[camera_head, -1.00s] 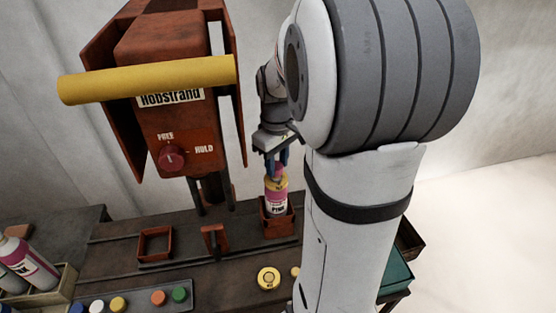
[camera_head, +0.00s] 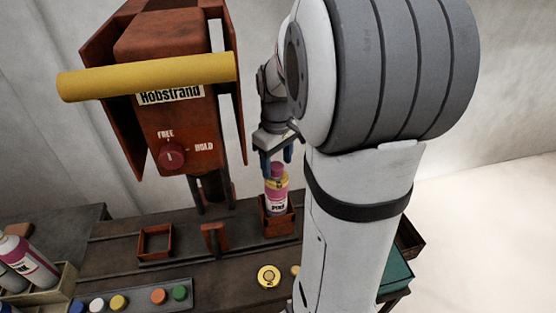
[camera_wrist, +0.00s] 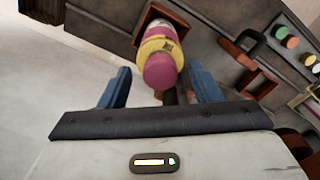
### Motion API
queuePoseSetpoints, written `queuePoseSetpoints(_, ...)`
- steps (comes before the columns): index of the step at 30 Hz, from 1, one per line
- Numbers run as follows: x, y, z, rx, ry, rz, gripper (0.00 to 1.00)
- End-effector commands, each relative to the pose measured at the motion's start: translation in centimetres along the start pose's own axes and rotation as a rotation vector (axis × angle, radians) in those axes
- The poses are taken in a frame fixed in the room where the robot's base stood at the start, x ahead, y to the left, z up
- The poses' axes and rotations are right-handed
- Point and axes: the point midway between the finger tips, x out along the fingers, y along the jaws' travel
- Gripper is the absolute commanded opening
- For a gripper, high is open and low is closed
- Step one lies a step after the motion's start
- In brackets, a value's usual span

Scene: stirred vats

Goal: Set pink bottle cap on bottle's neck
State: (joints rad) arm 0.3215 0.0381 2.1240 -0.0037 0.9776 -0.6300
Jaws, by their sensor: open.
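The bottle (camera_head: 277,200) stands upright in a small square red-brown holder (camera_head: 279,227) on the dark bench. It has a white and pink label reading PINK and a yellow band at its shoulder. The pink cap (camera_head: 277,170) sits on top of the bottle's neck; it also shows in the wrist view (camera_wrist: 160,71), over the yellow shoulder (camera_wrist: 154,47). Whether it is fully seated I cannot tell. My gripper (camera_head: 278,157) is open just above the cap. In the wrist view its blue fingers (camera_wrist: 162,88) stand apart on both sides of the cap, not touching it.
A red-brown machine (camera_head: 165,100) with a yellow bar (camera_head: 150,79) and a FREE/HOLD knob (camera_head: 171,156) rises left of my gripper. An empty square holder (camera_head: 155,243) and a tray of coloured caps (camera_head: 135,299) are to the left. A yellow disc (camera_head: 268,276) lies in front.

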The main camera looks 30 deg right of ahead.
Motion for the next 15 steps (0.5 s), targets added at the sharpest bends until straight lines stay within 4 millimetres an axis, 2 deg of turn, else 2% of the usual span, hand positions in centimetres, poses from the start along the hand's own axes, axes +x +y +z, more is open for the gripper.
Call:
queuePoseSetpoints(5, -0.6, 0.1, 0.0, 0.0, 0.002, 0.001, 0.58)
queuePoseSetpoints(15, -6.0, 0.1, 0.0, 0.001, 0.003, 0.003, 0.58)
